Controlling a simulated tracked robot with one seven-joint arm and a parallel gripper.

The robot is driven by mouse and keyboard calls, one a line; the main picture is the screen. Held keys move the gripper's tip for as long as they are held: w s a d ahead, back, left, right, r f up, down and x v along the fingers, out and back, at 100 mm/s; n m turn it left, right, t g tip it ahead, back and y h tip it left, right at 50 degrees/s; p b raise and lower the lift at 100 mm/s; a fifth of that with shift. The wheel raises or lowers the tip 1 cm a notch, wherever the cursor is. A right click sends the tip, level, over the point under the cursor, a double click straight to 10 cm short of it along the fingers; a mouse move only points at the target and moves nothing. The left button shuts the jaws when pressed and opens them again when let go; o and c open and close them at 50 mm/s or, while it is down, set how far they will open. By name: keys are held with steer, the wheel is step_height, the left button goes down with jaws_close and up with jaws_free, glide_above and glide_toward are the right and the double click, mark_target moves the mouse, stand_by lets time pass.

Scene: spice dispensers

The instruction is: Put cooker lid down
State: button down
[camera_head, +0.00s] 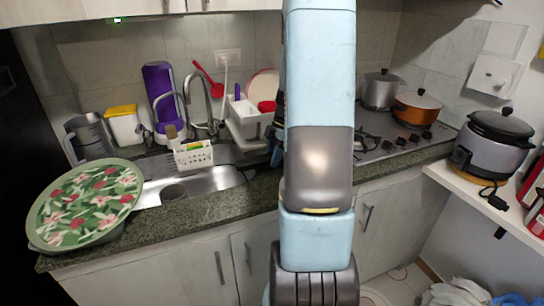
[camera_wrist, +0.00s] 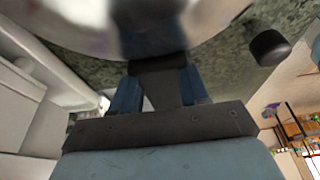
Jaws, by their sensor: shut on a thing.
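My gripper (camera_wrist: 160,85) shows in the wrist view, shut on a dark handle (camera_wrist: 158,64). The handle meets a round, shiny, silvery thing (camera_wrist: 85,25) filling the top of that view; it appears to be the cooker lid, but only part of its rim shows. Green speckled counter stone lies just beyond the rim. In the head view my arm hides the gripper and the held thing. A grey cooker (camera_head: 486,152) with a black top (camera_head: 500,125) stands on the white shelf (camera_head: 480,190) at the right.
The granite counter (camera_head: 110,248) holds a floral round tray (camera_head: 88,203) at left and a sink (camera_head: 220,183). A silver pot (camera_head: 381,90) and an orange pot (camera_head: 416,107) stand on the stove (camera_head: 375,145). A black knob (camera_wrist: 270,47) shows near the rim.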

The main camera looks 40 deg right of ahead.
steer(key=c, duration=0.6)
jaws_free()
steer(key=shift+o, duration=0.2)
steer(key=w+v, duration=0.1)
steer(key=v, duration=1.1)
steer(key=s+a+r+m+h, duration=0.1)
steer(key=s+a+r+m, duration=0.15)
steer(key=a, duration=0.25)
steer(key=s+a+r+m+t+h, duration=0.1)
steer(key=s+a+r+m, duration=0.1)
steer(key=a+r, duration=0.3)
steer(key=s+a+r+m+h, duration=0.1)
steer(key=s+a+r+m, duration=0.15)
steer(key=a, duration=0.35)
steer(key=s+a+r+m+t, duration=0.1)
steer(key=s+a+m+t, duration=0.2)
steer(key=s+a+m, duration=0.5)
steer(key=s+a, duration=0.2)
steer(key=s, duration=0.2)
steer(key=shift+r+t, duration=0.3)
steer(key=shift+t, duration=0.1)
